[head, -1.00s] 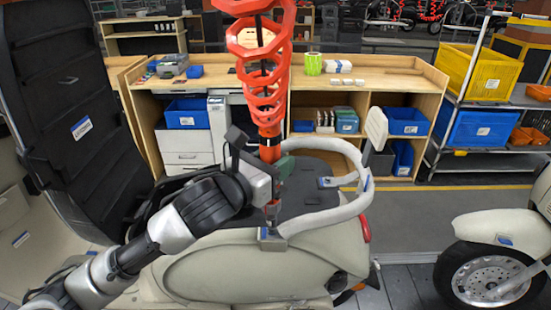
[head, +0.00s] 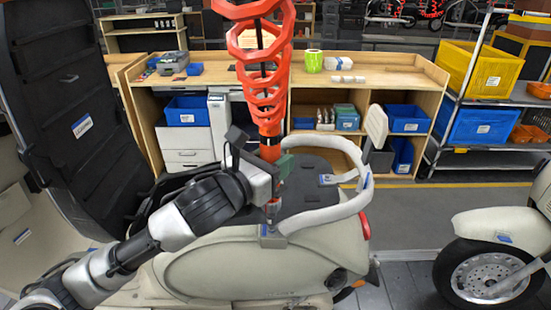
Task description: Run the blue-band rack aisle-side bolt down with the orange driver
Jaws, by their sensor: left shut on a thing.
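The orange driver (head: 273,203) hangs upright below an orange coiled hose (head: 268,110). My left gripper (head: 277,178) is shut on the driver's body and hides part of it. The pale tubular rack (head: 325,215) curves around the back of the cream scooter's dark seat (head: 305,190). Blue bands show on its near foot (head: 267,231), its far foot (head: 327,180) and its outer bend. The driver's lower end is at the near foot bracket. The bolt is too small to make out, and I cannot tell whether the bit touches it. My right gripper is not in view.
A wooden workbench (head: 400,70) with blue bins stands behind the scooter. A metal shelf (head: 490,100) with yellow and blue crates is at the right. Another scooter (head: 490,240) stands at the right front. A dark upright panel (head: 70,95) is at the left.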

